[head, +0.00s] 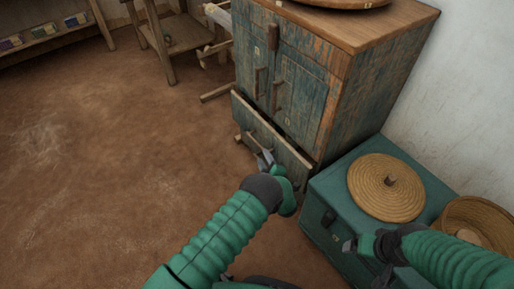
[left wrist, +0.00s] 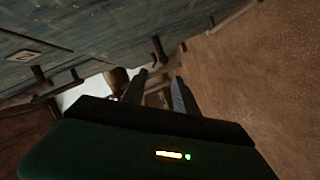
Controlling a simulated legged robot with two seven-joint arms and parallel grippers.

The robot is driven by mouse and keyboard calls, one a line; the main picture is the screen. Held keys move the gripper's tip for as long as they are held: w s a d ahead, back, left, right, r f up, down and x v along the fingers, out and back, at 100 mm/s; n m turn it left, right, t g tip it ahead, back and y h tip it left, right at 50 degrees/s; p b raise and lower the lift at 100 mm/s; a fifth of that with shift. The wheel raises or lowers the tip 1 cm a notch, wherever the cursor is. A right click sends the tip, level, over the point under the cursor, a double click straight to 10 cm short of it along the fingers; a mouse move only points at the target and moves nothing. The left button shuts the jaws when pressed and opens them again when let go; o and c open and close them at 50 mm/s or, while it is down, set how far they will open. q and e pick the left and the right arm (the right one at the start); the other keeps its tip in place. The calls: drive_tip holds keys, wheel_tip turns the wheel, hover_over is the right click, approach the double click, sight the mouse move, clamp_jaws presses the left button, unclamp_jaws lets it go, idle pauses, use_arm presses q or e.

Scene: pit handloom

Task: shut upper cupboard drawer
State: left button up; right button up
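The worn blue-green cupboard (head: 300,80) stands at the back right, its two doors shut with upright wooden handles. Below the doors a drawer (head: 285,148) stands pulled out, with a dark gap behind its front. My left gripper (head: 264,158) is at this drawer's front, close to its handle; whether it touches cannot be told. In the left wrist view the gripper's two fingers (left wrist: 158,88) are apart with nothing clear between them, and the cupboard face (left wrist: 90,35) fills the upper left. My right gripper (head: 362,258) is low beside the green chest; its finger opening is unclear.
A wooden frame (head: 170,45) stands behind on the left. The earthen floor (head: 100,150) at left is clear.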

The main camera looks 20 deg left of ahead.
sight(257, 143)
use_arm(q)
drive_tip(key=b+x, duration=0.4)
drive_tip(key=x, duration=0.5)
drive_tip(key=shift+w+f+b, duration=0.1)
drive_tip(key=shift+f+b, duration=0.1)
drive_tip(key=shift+b, duration=0.1)
drive_tip(key=shift+w+a+r, duration=0.1)
drive_tip(key=shift+w+a, duration=0.2)
drive_tip(key=shift+w, duration=0.05)
clamp_jaws()
drive_tip(key=shift+s, duration=0.1)
idle(0.4)
